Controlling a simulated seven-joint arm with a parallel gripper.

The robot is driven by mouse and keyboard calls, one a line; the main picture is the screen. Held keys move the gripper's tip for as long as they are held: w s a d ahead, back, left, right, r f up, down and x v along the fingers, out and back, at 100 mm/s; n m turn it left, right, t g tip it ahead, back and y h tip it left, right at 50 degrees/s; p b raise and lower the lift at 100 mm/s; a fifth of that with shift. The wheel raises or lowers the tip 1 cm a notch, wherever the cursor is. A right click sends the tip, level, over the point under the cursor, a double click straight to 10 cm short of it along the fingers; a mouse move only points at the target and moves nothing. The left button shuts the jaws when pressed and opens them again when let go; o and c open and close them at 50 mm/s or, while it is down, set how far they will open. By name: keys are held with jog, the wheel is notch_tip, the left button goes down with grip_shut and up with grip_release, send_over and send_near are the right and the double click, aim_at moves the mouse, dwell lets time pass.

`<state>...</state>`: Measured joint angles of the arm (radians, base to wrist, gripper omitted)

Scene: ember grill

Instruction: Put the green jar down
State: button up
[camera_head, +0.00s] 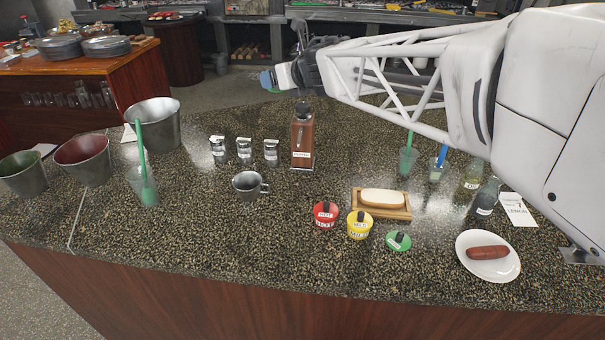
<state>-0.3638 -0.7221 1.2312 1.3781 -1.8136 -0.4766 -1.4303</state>
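My gripper (277,80) is at the far end of my arm, beyond the back edge of the counter in the picture. A small blue-green thing (266,80) shows at its tip. It is too small to tell what it is or whether the fingers hold it. A low, round green piece with a dark knob (398,241) lies on the counter at the front, right of the yellow jar (359,224). It looks flatter than the yellow and red jars, like a lid. No full green jar body is clearly visible.
A red jar (326,214), a bun on a wooden tray (408,211) and a sausage on a white plate (514,263) are nearby. A brown bottle (302,140), small shakers and a metal cup (248,187) stand mid-counter. Buckets stand left. The front-left counter is clear.

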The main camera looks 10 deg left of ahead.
jog(key=s+d+f+n+g, duration=0.1)
jog(key=d+f, duration=0.2)
jog(key=f, duration=0.4)
jog(key=s+d+f+n+g+y, duration=0.1)
jog(key=s+d+f, duration=0.1)
jog(key=f, duration=0.5)
jog(key=s+d+f+n+g+y, duration=0.1)
jog(key=d+f, duration=0.3)
jog(key=f, duration=0.4)
jog(key=shift+s+d+n+g, duration=0.2)
jog(key=shift+s+n+g, duration=0.1)
jog(key=shift+n+g, duration=0.2)
jog(key=shift+a+f, duration=0.6)
jog(key=shift+a, duration=0.2)
jog(key=shift+w+a, duration=0.25)
jog(key=shift+a, duration=0.25)
jog(key=shift+w+a+r, duration=0.25)
jog(key=shift+w+r, duration=0.05)
jog(key=shift+w+a+r+n+g+y, duration=0.2)
jog(key=shift+w+a+r+n+g, duration=0.2)
jog(key=shift+r, duration=0.3)
jog(key=shift+w+a+r+n+g+y, duration=0.2)
jog(key=shift+w+r+n+g, duration=0.1)
jog(key=shift+w+r+g, duration=0.25)
jog(key=shift+r, duration=0.2)
jog(key=shift+f, duration=0.15)
